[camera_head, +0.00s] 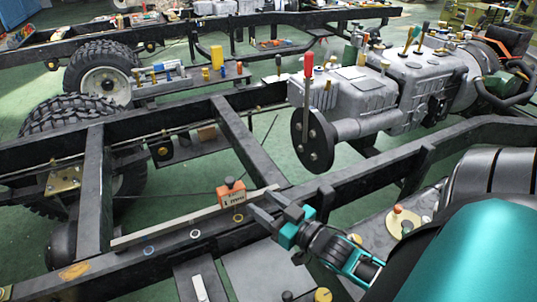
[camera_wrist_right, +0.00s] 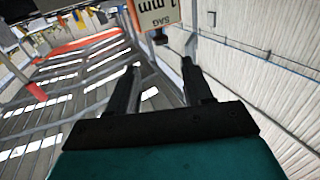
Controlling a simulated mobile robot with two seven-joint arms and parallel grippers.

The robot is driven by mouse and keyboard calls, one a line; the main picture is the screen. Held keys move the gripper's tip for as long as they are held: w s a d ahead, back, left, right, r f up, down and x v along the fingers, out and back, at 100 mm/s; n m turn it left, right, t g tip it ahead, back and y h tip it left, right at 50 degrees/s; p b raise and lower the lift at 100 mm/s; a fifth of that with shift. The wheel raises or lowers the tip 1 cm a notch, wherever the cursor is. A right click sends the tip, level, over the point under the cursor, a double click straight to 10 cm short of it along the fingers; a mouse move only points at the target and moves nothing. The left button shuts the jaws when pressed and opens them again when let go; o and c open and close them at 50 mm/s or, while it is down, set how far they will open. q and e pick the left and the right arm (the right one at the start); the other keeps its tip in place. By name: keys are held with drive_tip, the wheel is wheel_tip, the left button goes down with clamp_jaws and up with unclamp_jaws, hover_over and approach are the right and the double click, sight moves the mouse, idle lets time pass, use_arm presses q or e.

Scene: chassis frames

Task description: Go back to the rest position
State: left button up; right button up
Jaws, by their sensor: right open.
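My right gripper (camera_head: 268,213) is at the near chassis rail in the head view, with its fingers apart. In the right wrist view its two fingers (camera_wrist_right: 160,85) are spread with nothing between them. A small orange and white block labelled "1 mm" (camera_head: 232,193) stands on the near rail, just left of my right fingertips and apart from them in the head view. The labelled block also shows beyond the fingertips in the right wrist view (camera_wrist_right: 155,14). My left gripper is not in view.
A long straightedge bar (camera_head: 180,222) lies along the near chassis rail (camera_head: 90,268). A grey engine and gearbox (camera_head: 370,95) with a red-handled tool sits at the right. Wheels (camera_head: 100,75) stand at the left. Green floor shows between the rails.

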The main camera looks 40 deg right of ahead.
drive_tip(key=shift+s, duration=0.45)
drive_tip(key=s+a+f+g, duration=0.3)
drive_tip(key=a+f, duration=0.2)
drive_tip(key=a, duration=0.2)
drive_tip(key=s+a+f+n+g, duration=0.1)
drive_tip(key=s+a+f+g, duration=0.2)
drive_tip(key=a, duration=0.5)
wheel_tip(320, 180, down, 2)
drive_tip(key=shift+s+f+n+g, duration=0.2)
drive_tip(key=shift+s+n+g, duration=0.1)
drive_tip(key=shift+g, duration=0.3)
idle(1.3)
